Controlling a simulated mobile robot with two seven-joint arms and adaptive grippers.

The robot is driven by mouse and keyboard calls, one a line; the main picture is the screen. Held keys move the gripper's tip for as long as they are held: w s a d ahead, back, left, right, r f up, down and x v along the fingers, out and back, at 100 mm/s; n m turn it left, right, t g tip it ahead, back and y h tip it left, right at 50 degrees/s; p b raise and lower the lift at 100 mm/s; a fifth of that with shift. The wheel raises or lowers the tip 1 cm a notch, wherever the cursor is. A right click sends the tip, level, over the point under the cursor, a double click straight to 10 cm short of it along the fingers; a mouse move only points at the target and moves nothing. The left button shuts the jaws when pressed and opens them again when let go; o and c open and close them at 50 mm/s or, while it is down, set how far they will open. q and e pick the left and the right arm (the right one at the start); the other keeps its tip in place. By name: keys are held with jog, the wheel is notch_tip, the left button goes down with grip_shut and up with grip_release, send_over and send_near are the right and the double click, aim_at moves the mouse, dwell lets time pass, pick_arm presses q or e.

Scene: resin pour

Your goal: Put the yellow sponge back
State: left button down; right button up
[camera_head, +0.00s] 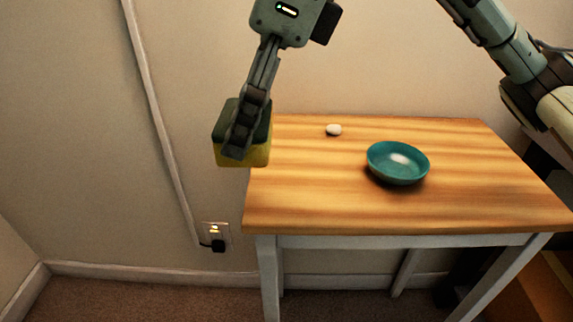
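The yellow sponge (232,155) has a dark green top layer. It is in my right gripper (240,145), which hangs down from the top of the view on the arm that comes in from the right. The fingers are closed on the sponge, and the near finger covers its middle. The sponge shows at the table's left edge, mostly against the wall; its exact height over the table I cannot tell. My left gripper is not in view.
The wooden table (320,205) bears a teal bowl (398,163) right of its middle and a small white object (334,130) near the back edge. The table's left and front areas are clear. A wall outlet (216,232) with a plug is at the left.

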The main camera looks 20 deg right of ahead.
jog(key=w+d+f, duration=0.2)
jog(key=d, duration=0.1)
jog(key=w+d+f, duration=0.2)
jog(key=d, duration=0.1)
jog(key=w+d+f, duration=0.2)
jog(key=d, duration=0.1)
jog(key=shift+w+d+f, duration=0.15)
jog(key=shift+d+f, duration=0.05)
jog(key=shift+f, duration=0.2)
notch_tip(320, 180, down, 4)
jog(key=shift+f, duration=0.1)
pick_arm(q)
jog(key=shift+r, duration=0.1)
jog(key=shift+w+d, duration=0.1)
pick_arm(e)
jog(key=shift+f, duration=0.1)
jog(key=o, duration=1.1)
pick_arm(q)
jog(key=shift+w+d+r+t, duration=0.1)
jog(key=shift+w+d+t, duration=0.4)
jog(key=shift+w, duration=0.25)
